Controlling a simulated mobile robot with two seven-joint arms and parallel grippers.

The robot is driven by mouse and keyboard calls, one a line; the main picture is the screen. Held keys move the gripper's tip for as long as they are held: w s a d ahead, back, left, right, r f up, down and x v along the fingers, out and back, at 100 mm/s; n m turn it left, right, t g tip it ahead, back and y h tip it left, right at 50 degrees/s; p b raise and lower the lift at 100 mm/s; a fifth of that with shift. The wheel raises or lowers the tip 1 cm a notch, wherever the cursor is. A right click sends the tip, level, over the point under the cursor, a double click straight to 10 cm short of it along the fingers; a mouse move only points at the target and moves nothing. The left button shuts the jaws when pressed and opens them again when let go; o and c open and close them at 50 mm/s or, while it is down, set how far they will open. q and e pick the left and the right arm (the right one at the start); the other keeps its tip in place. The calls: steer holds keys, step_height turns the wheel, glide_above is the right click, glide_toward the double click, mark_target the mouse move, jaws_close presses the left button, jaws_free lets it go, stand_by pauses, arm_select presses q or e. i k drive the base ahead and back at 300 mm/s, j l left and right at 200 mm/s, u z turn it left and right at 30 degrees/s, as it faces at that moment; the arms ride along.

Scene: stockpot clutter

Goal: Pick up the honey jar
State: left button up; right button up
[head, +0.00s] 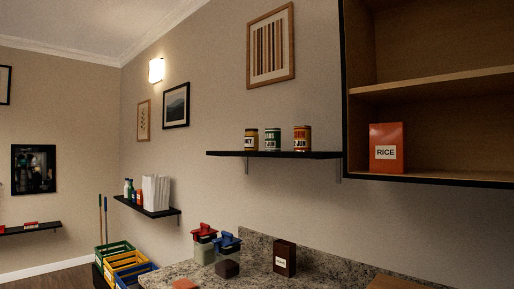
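The honey jar (251,139) stands upright at the left of a small row on a black wall shelf (222,153). It is a yellowish jar with a dark lid and a pale label, of which only the letters "NEY" can be made out. A green-labelled can (272,139) stands just to its right, and an orange-and-green can (302,138) stands further right. Neither of my grippers shows in the head view.
Below the shelf is a granite counter (252,265) with red-lidded and blue-lidded jars (204,244) and a dark brown box (285,258). An open cabinet (440,85) with a red rice box (387,147) is at the right. Wall space above the jar is free.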

mark_target(252, 137)
steer(key=i+z, duration=0.1)
steer(key=z, duration=0.35)
steer(key=j+z, duration=0.15)
steer(key=z, duration=0.3)
steer(key=i+j+z, duration=0.1)
steer(key=z, duration=0.35)
steer(key=i+j+z, duration=0.1)
steer(key=j+z, duration=0.25)
steer(key=j, duration=0.35)
steer(key=j+z, duration=0.35)
steer(key=j, duration=0.4)
steer(key=j+z, duration=0.35)
steer(key=j, duration=0.4)
